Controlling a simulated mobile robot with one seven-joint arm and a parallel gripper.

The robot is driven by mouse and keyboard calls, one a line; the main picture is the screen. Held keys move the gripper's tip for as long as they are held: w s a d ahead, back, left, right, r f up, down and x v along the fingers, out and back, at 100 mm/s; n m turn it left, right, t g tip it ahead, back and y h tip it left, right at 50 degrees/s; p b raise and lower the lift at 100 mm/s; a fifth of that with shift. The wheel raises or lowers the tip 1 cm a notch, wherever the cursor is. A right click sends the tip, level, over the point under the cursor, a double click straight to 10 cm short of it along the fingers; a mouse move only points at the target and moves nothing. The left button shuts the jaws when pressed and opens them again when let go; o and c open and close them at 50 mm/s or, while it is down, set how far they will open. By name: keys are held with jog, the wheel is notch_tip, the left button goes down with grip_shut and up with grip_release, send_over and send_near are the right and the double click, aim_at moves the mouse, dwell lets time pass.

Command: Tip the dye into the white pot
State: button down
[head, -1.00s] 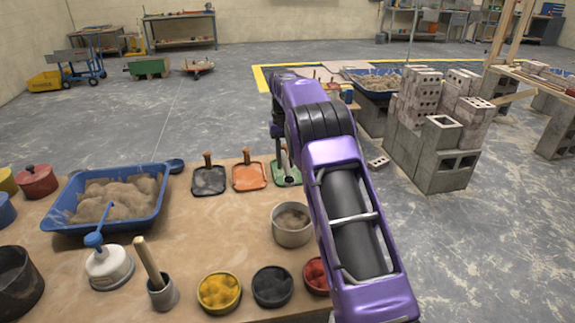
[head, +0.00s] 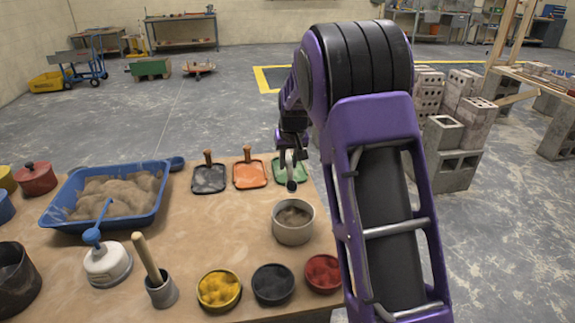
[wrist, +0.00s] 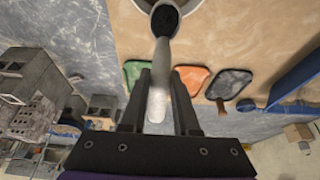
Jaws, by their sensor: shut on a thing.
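My gripper (head: 291,146) is shut on the pale handle of a small scoop (head: 290,172). In the wrist view the handle (wrist: 157,100) stands between the two fingers (wrist: 160,78). The scoop's cup (wrist: 165,18) looks dark inside; I cannot tell how much dye is in it. A pale grey metal pot (head: 293,232) with brown mix inside stands at the table's right side. Its rim (wrist: 143,6) shows behind the cup in the wrist view. In the head view the scoop's end is just beyond the pot's far rim, over the green board (head: 280,174).
Yellow (head: 219,289), black (head: 272,284) and red (head: 322,272) dye bowls line the table's near edge. A white jar (head: 107,264) with a blue ladle, a grey cup (head: 162,291) and a blue tub (head: 150,215) stand left. Orange (head: 250,175) and black (head: 208,179) boards lie behind.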

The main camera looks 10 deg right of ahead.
jog(key=shift+s+f+t+b, duration=0.2)
jog(key=shift+s+t+b, duration=1.15)
jog(key=shift+b, duration=2.9)
jog(key=shift+s+r+t, duration=0.1)
jog(key=shift+r+t, duration=0.15)
jog(key=shift+t, duration=0.2)
jog(key=s+t, duration=0.2)
jog(key=t, duration=0.1)
jog(key=shift+s+d, duration=0.15)
jog(key=shift+s, duration=0.1)
jog(key=shift+s+t, duration=0.75)
jog(key=shift+t, duration=0.25)
